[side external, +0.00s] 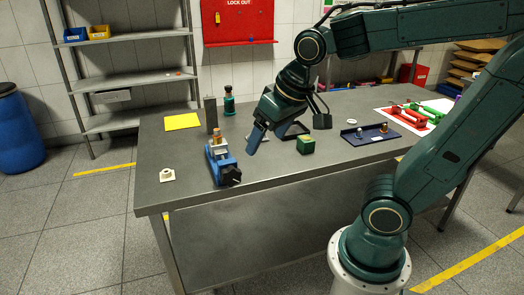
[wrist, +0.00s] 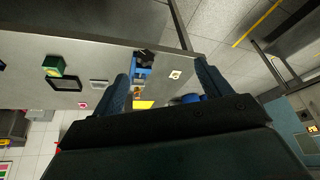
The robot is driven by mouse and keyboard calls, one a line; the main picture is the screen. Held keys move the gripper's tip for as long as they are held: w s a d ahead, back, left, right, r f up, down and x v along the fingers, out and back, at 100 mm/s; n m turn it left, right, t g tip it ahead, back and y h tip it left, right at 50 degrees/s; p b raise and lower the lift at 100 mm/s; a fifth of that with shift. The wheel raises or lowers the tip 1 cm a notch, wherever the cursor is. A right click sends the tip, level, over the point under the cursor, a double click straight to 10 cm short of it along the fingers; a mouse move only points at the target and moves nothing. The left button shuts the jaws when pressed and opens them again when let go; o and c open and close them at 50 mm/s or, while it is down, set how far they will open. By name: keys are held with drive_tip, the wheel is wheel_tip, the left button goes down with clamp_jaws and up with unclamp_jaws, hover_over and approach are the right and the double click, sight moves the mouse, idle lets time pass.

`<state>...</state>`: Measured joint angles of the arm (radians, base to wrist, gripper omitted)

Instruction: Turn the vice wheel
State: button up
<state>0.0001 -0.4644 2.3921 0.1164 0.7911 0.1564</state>
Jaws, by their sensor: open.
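The blue vice (side external: 219,158) stands near the front left of the grey table, with its black wheel (side external: 231,175) at the end facing the table's front edge. An orange-topped piece (side external: 217,136) sits at the vice's jaws. In the wrist view the vice (wrist: 143,72) and the dark wheel (wrist: 144,54) show between my fingers, nearer the left one. My gripper (side external: 267,134) is open and empty, above the table to the right of the vice and apart from it. Its fingers also frame the wrist view (wrist: 161,70).
A green block (side external: 306,145) lies right of my gripper; a dark blue tray (side external: 370,134) is farther right. A white square piece (side external: 167,175) lies left of the vice. A yellow sheet (side external: 182,121), a grey upright block (side external: 211,112) and a green bottle (side external: 229,101) are behind.

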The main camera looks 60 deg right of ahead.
drive_tip(key=w+d+f+m+g+h, duration=0.1)
drive_tip(key=w+d+f+m, duration=0.25)
drive_tip(key=w, duration=0.45)
drive_tip(key=m+g+h, duration=0.1)
drive_tip(key=m+h, duration=0.1)
approach(231, 171)
drive_tip(key=shift+a+r, duration=0.15)
drive_tip(key=shift+r, duration=0.6)
drive_tip(key=shift+f, duration=0.1)
drive_tip(key=shift+x, duration=6.8)
drive_tip(key=shift+s+a, duration=0.1)
drive_tip(key=shift+s, duration=0.05)
drive_tip(key=c, duration=1)
